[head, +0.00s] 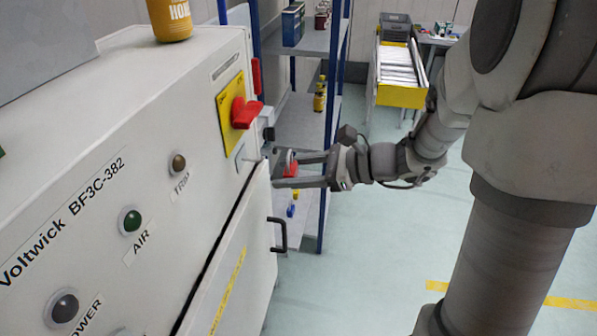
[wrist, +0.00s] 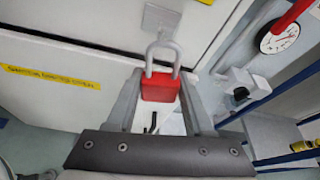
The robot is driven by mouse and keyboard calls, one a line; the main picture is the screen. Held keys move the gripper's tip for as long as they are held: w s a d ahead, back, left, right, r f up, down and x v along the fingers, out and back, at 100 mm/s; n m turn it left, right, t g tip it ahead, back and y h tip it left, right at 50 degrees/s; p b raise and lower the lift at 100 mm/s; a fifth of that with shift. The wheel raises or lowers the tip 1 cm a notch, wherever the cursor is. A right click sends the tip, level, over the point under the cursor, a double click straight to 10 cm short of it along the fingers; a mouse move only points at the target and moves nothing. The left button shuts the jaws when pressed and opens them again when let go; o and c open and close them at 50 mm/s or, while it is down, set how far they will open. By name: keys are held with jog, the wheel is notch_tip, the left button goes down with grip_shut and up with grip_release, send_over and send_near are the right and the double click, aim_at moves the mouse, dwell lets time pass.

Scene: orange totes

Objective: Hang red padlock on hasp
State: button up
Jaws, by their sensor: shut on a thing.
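The red padlock (wrist: 160,87) is held between the two fingers of my gripper (wrist: 161,94), body toward me and grey shackle pointing away. In the head view the red padlock (head: 291,169) shows between the fingertips of my gripper (head: 287,171), beside the cabinet's right edge. A grey metal plate, which looks like the hasp (wrist: 160,19), is on the white cabinet just beyond the shackle in the wrist view. The shackle's top lies close to the plate's lower edge. I cannot tell whether they touch or whether the shackle passes through it.
The white cabinet (head: 110,130) fills the left, with a red rotary switch (head: 246,113) above and a black door handle (head: 280,235) below my gripper. A blue-post shelf (head: 312,110) stands close behind. A gauge (wrist: 279,36) is at the wrist view's upper right.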

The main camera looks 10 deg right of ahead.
aim_at(246, 176)
jog(key=shift+w+a+f, duration=0.1)
jog(key=shift+w+a, duration=0.2)
jog(key=shift+a, duration=0.5)
jog(key=shift+w+a+f, duration=0.1)
jog(key=shift+w+a, duration=0.15)
jog(key=shift+a, duration=0.6)
jog(key=shift+w+a+f, duration=0.1)
jog(key=shift+w+a, duration=0.2)
jog(key=shift+a, duration=0.5)
jog(key=shift+w+a+f+b, duration=0.2)
jog(key=shift+a+f+b, duration=0.3)
jog(key=shift+b, duration=0.5)
jog(key=o, duration=1.4)
jog(key=shift+c, duration=0.2)
jog(key=shift+s, duration=0.1)
